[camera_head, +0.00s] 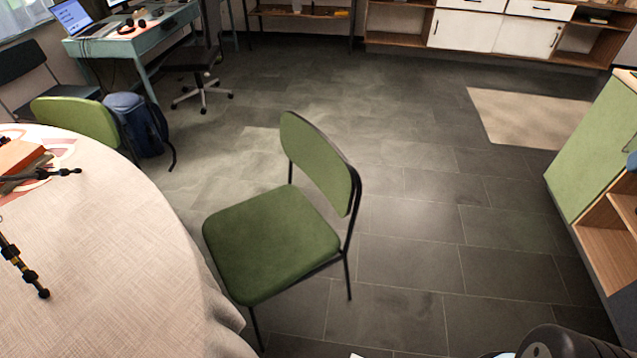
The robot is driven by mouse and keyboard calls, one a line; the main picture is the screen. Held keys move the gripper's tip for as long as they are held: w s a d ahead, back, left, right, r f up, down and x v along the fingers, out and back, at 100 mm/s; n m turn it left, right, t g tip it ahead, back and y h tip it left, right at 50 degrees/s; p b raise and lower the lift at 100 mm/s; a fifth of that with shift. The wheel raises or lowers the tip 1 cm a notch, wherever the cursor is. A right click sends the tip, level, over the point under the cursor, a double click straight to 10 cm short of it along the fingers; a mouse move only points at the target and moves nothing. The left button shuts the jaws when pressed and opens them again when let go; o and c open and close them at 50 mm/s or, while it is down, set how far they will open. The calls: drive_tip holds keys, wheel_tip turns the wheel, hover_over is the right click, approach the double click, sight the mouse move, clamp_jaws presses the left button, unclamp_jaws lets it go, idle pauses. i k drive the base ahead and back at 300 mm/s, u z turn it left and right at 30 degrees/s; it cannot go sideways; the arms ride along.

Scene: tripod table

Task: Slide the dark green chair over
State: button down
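A green chair (272,243) with a dark metal frame stands on the tiled floor near the middle of the head view. Its backrest (319,163) is toward the upper right, and its seat faces the round table (110,245) on the left. The seat's left edge is close to the tablecloth; I cannot tell whether they touch. A second green chair (78,118), lighter in this light, is at the table's far side. A dark grey rounded part of my body shows at the bottom right. My gripper is not clearly in view.
Tripod legs (20,265) and books (20,165) are on the table. A blue backpack (138,125) is by the far chair. A desk (140,40) and swivel chair (200,65) stand behind. A green cabinet (597,145) stands right. The floor between chair and cabinet is clear.

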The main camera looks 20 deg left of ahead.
sight(261, 246)
drive_tip(key=u, duration=0.45)
drive_tip(key=i, duration=1.1)
drive_tip(key=u, duration=0.75)
drive_tip(key=k, duration=0.85)
drive_tip(key=u, duration=0.2)
drive_tip(key=i, duration=0.9)
drive_tip(key=z, duration=0.15)
